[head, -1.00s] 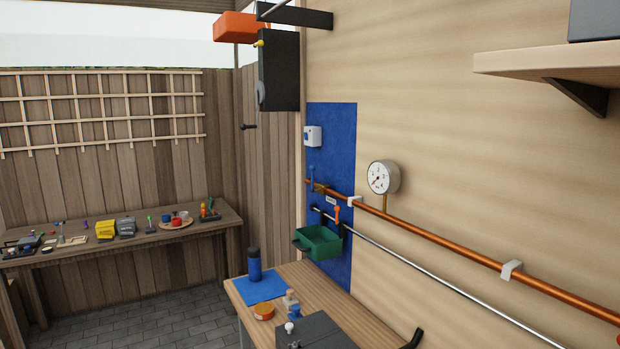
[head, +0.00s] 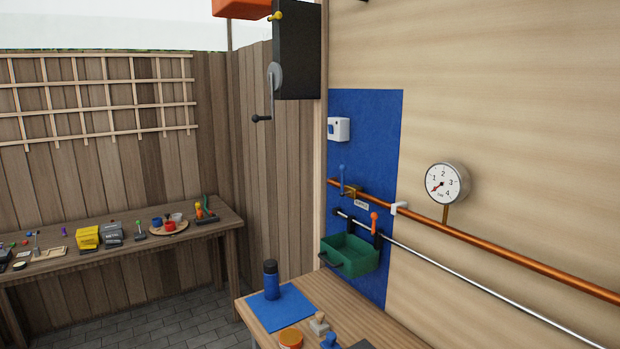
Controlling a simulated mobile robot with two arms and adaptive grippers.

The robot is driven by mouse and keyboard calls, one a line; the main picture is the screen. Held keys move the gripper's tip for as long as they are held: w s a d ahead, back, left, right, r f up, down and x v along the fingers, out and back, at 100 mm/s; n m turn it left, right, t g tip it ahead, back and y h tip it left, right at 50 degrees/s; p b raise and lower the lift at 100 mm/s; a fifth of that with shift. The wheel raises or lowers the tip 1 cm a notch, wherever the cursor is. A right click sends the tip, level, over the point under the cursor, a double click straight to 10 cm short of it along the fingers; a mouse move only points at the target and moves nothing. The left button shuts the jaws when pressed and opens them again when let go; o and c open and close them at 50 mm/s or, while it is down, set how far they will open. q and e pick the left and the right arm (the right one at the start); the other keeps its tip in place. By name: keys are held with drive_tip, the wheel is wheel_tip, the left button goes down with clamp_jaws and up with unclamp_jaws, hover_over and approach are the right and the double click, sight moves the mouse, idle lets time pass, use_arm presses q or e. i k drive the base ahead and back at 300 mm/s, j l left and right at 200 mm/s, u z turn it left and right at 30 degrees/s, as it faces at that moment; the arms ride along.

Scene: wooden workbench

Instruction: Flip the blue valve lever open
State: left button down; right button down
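The blue valve lever (head: 342,178) stands roughly upright, across the line of the copper pipe (head: 480,248). It sits at a brass valve body (head: 349,191) on that pipe, in front of a blue wall panel (head: 375,130). An orange lever (head: 374,222) stands on the thinner silver pipe (head: 440,268) just below and to the right. A small label (head: 361,204) is between the two pipes. Neither of my grippers shows in the head view.
A green bin (head: 350,258) hangs below the valves. A round gauge (head: 446,184) is to the right. The wooden bench (head: 345,303) below holds a blue bottle (head: 271,280) on a blue mat (head: 265,312). A black box with a crank (head: 268,105) is at upper left.

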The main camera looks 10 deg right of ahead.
sight(342, 168)
drive_tip(key=i+j+u, duration=0.15)
drive_tip(key=i+j, duration=0.7)
drive_tip(key=i, duration=0.15)
